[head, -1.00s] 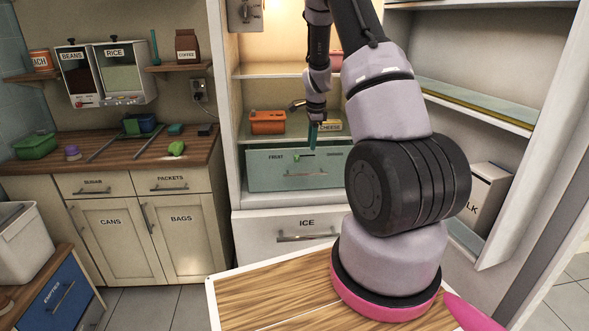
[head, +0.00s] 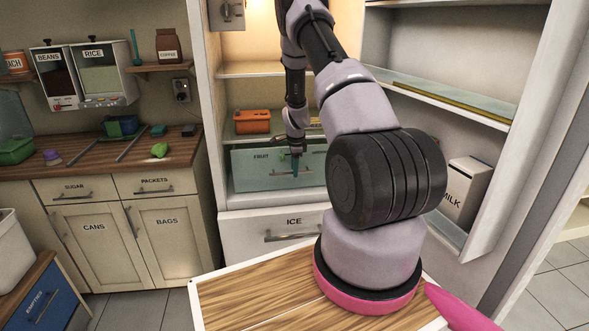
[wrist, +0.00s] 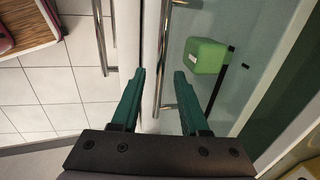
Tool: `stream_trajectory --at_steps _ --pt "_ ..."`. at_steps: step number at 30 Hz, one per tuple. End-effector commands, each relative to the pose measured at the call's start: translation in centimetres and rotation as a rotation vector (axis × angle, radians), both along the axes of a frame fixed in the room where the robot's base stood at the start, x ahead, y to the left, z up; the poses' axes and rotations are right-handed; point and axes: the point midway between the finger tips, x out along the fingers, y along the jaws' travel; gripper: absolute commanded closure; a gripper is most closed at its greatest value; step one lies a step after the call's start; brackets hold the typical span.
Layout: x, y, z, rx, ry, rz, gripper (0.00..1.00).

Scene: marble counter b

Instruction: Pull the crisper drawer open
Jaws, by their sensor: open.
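The crisper drawer (head: 250,176) is a translucent teal drawer labelled FRUIT, low inside the open fridge. Its handle (head: 283,174) is a metal bar across the front, partly hidden by my gripper. My gripper (head: 296,170) points down at the drawer front, over the handle. In the wrist view my gripper (wrist: 160,73) has its two teal fingers apart, with the handle bar (wrist: 161,65) showing between the fingertips. Whether the fingers touch the bar cannot be told. A green block-like item (wrist: 205,57) shows through the clear drawer.
The ICE drawer handle (head: 295,235) is just below; it also shows in the wrist view (wrist: 102,40). An orange container (head: 252,121) stands on the shelf above the crisper. The open fridge door with a MILK carton (head: 466,192) is at right. A wooden-topped surface (head: 255,292) is in front.

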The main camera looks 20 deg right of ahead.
Motion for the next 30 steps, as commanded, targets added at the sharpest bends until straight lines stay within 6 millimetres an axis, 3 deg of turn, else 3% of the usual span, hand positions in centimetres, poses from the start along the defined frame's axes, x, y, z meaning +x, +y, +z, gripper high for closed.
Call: stream_trajectory --at_steps 8,11,12,30 --pt "0.04 0.01 -0.12 0.0 0.0 0.0 0.55" --pt "0.03 0.01 -0.11 0.0 0.0 0.0 0.94" --pt "0.03 0.01 -0.11 0.0 0.0 0.0 1.0" --pt "0.03 0.02 -0.08 0.0 0.0 0.0 1.0"
